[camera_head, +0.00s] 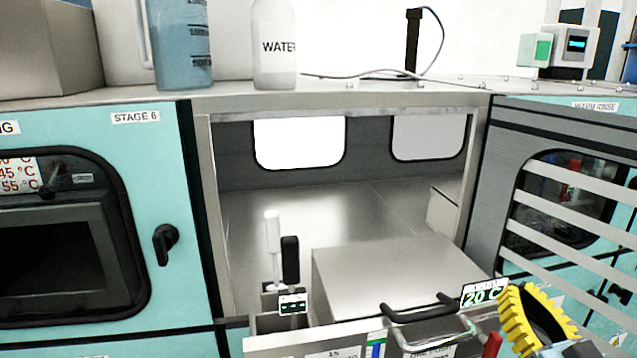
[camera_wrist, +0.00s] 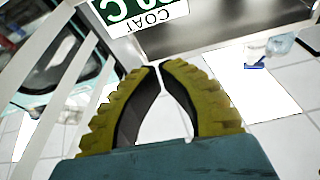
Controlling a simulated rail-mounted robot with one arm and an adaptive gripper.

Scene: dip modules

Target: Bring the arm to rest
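My gripper (camera_head: 538,318) shows at the lower right of the head view, in front of the machine's open bay. Its yellow ribbed fingers fill the middle of the wrist view (camera_wrist: 160,66). The fingertips come together at the top, with an empty teardrop gap lower down between the fingers. Nothing is held. A sign reading COAT (camera_wrist: 150,20) lies beyond the fingertips in the wrist view. The rest of my arm is mostly out of view.
A metal box (camera_head: 400,275) with a dark handle (camera_head: 420,308) stands in the open bay, left of my gripper. A 20 C display (camera_head: 483,293) is close by. Slatted bars (camera_head: 575,215) cross the right-hand machine. Pale tiled floor (camera_wrist: 290,150) shows below.

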